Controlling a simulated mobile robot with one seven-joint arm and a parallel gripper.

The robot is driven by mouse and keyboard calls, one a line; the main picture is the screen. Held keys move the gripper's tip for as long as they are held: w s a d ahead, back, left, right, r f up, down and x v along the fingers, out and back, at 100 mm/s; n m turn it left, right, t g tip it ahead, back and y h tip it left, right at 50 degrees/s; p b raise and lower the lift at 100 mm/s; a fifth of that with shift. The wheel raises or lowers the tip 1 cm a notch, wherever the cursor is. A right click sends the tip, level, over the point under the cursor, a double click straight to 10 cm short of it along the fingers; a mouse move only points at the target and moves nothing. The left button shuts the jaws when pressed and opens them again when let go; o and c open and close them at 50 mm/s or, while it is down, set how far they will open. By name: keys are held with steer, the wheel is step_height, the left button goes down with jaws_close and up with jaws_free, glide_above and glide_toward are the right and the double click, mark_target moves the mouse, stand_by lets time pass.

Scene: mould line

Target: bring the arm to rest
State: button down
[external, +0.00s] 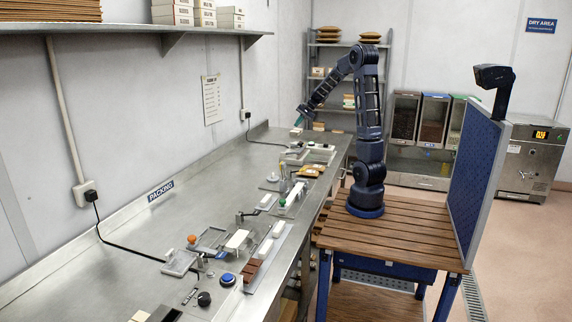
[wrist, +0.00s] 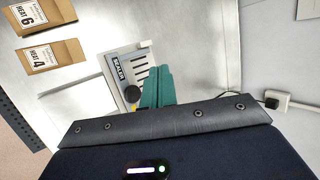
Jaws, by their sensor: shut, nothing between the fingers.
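My arm rises from the slatted wooden stand and bends over to the left at the top. My gripper (external: 298,121) hangs over the far end of the steel bench (external: 225,175). In the wrist view its teal fingers (wrist: 158,88) are together with nothing between them. Beyond them lies a pale slotted unit with a sign that seems to read "SEALER" (wrist: 119,66) and a black knob (wrist: 132,94). The fingers overlap part of this unit in the picture; I cannot tell how high above it they are.
Two brown labelled packs, HEAT 6 (wrist: 37,14) and HEAT 4 (wrist: 50,57), lie left of the unit. Small fixtures line the bench's front side. A blue panel (external: 474,185) stands on the wooden stand (external: 400,228).

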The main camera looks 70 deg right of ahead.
steer(key=s+a+r+n+g, duration=0.1)
steer(key=s+a+r+n, duration=0.15)
steer(key=a, duration=0.55)
steer(key=s+a+r+n+g, duration=0.1)
steer(key=s+a+r+n, duration=0.15)
steer(key=a, duration=0.45)
steer(key=s+a+r+n, duration=0.1)
steer(key=s+a+n, duration=0.15)
steer(key=a, duration=0.55)
steer(key=s+a+n+h, duration=0.3)
steer(key=s+a+n, duration=0.7)
steer(key=s, duration=0.6)
steer(key=shift+a+f, duration=0.15)
steer(key=shift+a, duration=0.8)
